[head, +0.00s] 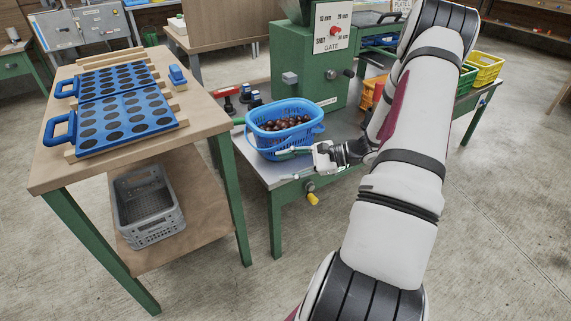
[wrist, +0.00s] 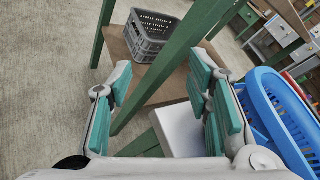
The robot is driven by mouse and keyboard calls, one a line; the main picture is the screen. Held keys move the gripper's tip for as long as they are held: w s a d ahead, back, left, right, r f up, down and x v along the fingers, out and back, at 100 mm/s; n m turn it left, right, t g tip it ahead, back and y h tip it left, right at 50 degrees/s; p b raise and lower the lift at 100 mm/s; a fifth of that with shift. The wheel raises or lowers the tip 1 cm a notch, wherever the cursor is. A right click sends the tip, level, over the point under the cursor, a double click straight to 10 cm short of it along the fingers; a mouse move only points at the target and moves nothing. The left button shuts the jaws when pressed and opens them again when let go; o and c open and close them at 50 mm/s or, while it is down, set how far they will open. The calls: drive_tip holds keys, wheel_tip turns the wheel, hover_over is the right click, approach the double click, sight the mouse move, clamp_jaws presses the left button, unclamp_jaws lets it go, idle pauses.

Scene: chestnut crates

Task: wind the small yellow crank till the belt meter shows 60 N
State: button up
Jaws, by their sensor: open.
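The small yellow crank (head: 312,199) hangs at the front edge of the grey-topped green table, below the tabletop. A small round part sits just above its handle; I cannot tell if it is a dial. No readable belt meter shows in either view. My gripper (head: 284,165) is open and empty, above the crank and a little to its left, in front of the blue basket. Its fingers also show apart in the wrist view (wrist: 164,95), with nothing between the pads. The crank is not visible in the wrist view.
The blue basket (head: 265,112) of chestnuts stands on the table close behind my gripper. A green machine (head: 285,52) stands behind it. A wooden bench (head: 55,180) with blue trays is at the left, with a grey crate (head: 177,218) on its lower shelf. The floor in front is clear.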

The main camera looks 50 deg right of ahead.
drive_tip(key=shift+w+a+r+n, duration=0.1)
drive_tip(key=shift+a+r+n, duration=0.4)
drive_tip(key=shift+a+r, duration=0.2)
drive_tip(key=m+t+h+b, duration=0.65)
drive_tip(key=m+h, duration=0.75)
drive_tip(key=m, duration=0.4)
approach(316, 203)
drive_tip(key=b+x, duration=0.3)
drive_tip(key=x, duration=0.8)
drive_tip(key=shift+w+a+r+b, duration=0.15)
drive_tip(key=shift+b, duration=0.2)
drive_tip(key=shift+n+y, duration=0.3)
drive_tip(key=shift+y, duration=0.1)
drive_tip(key=shift+c, duration=0.4)
clamp_jaws()
